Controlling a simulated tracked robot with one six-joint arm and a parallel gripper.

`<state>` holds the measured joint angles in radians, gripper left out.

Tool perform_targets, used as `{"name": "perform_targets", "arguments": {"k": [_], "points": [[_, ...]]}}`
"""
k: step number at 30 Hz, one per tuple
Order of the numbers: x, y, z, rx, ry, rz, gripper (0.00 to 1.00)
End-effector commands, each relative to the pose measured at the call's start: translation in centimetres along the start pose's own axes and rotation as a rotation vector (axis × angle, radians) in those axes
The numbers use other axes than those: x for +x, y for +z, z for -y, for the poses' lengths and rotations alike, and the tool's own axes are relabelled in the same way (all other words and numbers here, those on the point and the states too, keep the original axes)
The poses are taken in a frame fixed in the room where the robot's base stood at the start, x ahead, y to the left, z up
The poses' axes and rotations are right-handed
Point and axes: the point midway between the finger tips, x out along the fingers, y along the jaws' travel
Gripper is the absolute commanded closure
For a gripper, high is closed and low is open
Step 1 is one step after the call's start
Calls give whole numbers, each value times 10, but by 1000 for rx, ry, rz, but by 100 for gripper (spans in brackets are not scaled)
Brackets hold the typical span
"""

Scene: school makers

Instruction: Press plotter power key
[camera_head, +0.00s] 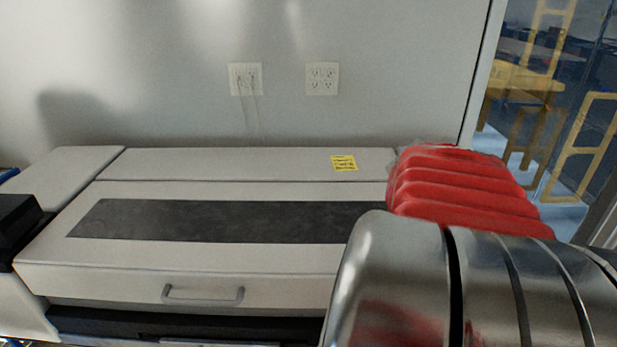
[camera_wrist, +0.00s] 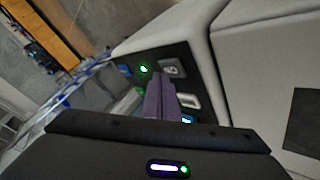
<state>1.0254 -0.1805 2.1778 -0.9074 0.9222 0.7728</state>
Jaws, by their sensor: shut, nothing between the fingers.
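The plotter (camera_head: 220,262) is a wide off-white machine with a dark window strip and a grey handle, against the wall in the head view. Its right end is hidden behind my arm there. In the wrist view, its dark control panel (camera_wrist: 185,58) holds a key with a green lit symbol (camera_wrist: 144,69), a grey key (camera_wrist: 171,67) to its right and a blue-lit key (camera_wrist: 125,70) to its left. My gripper (camera_wrist: 161,80) has purple fingers, shut and empty, over the panel.
A yellow label (camera_head: 344,163) is on the plotter's top. Two wall outlets (camera_head: 321,78) are behind it. A glazed opening at the right shows yellow chairs (camera_head: 583,150).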

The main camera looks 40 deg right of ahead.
Motion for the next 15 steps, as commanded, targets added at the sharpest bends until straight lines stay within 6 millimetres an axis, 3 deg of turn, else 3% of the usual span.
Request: {"name": "perform_targets", "arguments": {"k": [15], "points": [[5,4,4,0,-1,0,100]]}}
